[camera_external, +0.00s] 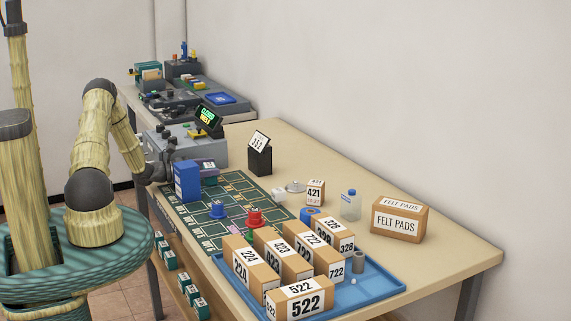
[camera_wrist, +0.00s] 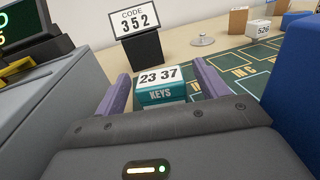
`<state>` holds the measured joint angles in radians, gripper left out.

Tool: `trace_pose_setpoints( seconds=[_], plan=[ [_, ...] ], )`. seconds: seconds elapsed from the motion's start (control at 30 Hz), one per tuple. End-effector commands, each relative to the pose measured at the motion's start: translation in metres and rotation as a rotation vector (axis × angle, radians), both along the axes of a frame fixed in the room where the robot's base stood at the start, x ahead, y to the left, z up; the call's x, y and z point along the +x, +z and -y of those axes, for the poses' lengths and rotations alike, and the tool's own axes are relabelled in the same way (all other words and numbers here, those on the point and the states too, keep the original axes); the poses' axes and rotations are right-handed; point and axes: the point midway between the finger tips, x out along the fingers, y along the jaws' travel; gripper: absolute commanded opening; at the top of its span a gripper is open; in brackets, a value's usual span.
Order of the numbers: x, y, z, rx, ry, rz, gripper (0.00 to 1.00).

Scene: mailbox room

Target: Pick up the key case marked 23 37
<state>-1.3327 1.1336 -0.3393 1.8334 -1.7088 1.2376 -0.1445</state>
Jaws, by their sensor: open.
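The key case marked 23 37 (camera_wrist: 161,95) is a small teal box with a white top and the word KEYS on its front. It stands upright on the table in the wrist view. My gripper (camera_wrist: 163,78) is open, with its two purple fingers on either side of the case. A gap shows beside each finger, and nothing is visibly held. In the external view my gripper (camera_external: 209,166) is low over the table, between the blue box and the grey machine. A small dark green patch beneath it may be the case, but its marking cannot be read there.
A blue box (camera_external: 187,181) stands close on one side of my gripper, and a grey machine (camera_external: 205,142) with a lit display on the other. A code holder (camera_wrist: 139,42) stands behind the case. A blue tray (camera_external: 385,285) holds numbered boxes.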

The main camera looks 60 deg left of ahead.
Motion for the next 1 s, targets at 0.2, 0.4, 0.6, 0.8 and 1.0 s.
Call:
trace_pose_setpoints(
  seconds=[0.2, 0.4, 0.6, 0.8, 1.0],
  plan=[
    [-0.0001, -0.0004, -0.0002, 0.000, 0.001, 0.000, 0.73],
    [-0.0002, -0.0003, -0.0001, 0.000, 0.001, 0.000, 0.73],
    [-0.0002, -0.0003, -0.0001, 0.000, 0.001, -0.001, 0.49],
    [-0.0002, -0.0001, -0.0002, 0.000, 0.001, 0.000, 0.22],
    [-0.0002, 0.0008, -0.0002, 0.001, 0.001, 0.000, 0.22]
  ],
)
